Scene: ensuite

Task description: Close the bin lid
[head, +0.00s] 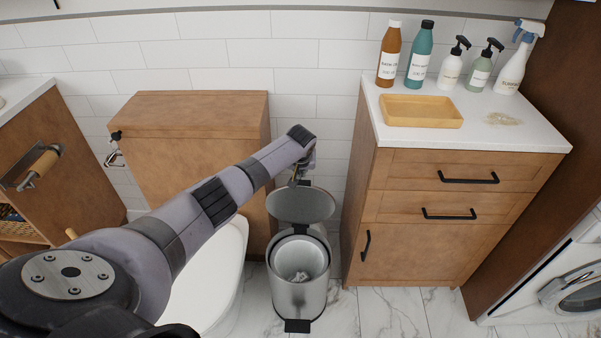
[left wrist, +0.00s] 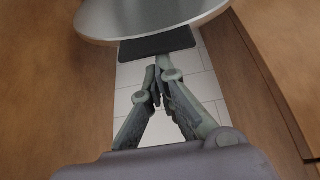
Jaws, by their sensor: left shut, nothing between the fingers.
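The metal pedal bin (head: 298,285) stands on the floor between the toilet and the wooden cabinet. My left arm reaches across from the left. My left gripper (head: 297,180) is shut and empty, behind and above the raised lid, and partly hidden by its own arm. In the left wrist view the shut fingertips (left wrist: 158,72) are just below the dark hinge piece of the lid (left wrist: 155,15); I cannot tell whether they touch it. My right gripper is not in view.
The white toilet (head: 215,275) is left of the bin, partly behind my arm. The cabinet (head: 400,230) is close on the right, with several bottles and a wooden tray (head: 420,111) on top. The tiled wall is behind.

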